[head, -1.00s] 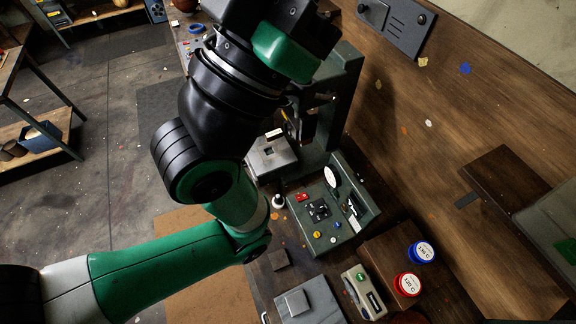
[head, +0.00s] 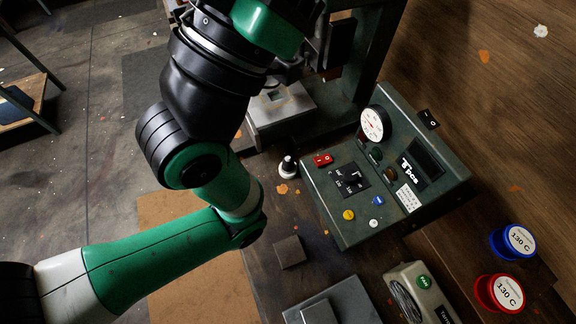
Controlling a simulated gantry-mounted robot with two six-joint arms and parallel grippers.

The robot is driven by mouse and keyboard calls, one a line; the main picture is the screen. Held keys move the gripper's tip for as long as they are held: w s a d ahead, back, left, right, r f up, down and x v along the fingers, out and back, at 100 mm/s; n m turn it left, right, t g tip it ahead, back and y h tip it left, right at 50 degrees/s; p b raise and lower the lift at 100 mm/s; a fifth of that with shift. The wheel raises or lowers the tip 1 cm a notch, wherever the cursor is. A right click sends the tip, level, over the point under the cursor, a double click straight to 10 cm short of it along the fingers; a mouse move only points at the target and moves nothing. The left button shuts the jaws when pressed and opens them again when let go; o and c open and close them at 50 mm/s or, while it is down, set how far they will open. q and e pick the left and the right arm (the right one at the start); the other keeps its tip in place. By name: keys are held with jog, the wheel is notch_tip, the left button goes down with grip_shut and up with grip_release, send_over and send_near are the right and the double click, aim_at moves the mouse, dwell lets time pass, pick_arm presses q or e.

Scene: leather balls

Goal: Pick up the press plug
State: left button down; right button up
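A small upright plug-like piece (head: 288,166), with a dark top and a pale collar, stands on the dark table left of the control box. It may be the press plug; I cannot tell for sure. The press (head: 283,108), with a metal block at its base, stands behind it. My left arm comes in from the left and rises past the piece to the top edge. The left gripper's fingers cannot be made out among the dark parts there. No gripper touches the piece. My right gripper is not in view.
A green control box (head: 385,180) with a gauge and buttons stands right of the plug-like piece. A small dark block (head: 289,252), a grey plate (head: 350,297) and a pale device (head: 418,290) lie nearer. Blue (head: 513,241) and red (head: 499,293) containers stand at the right.

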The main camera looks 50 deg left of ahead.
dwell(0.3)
pick_arm(q)
jog(key=shift+c, duration=1.6)
grip_release()
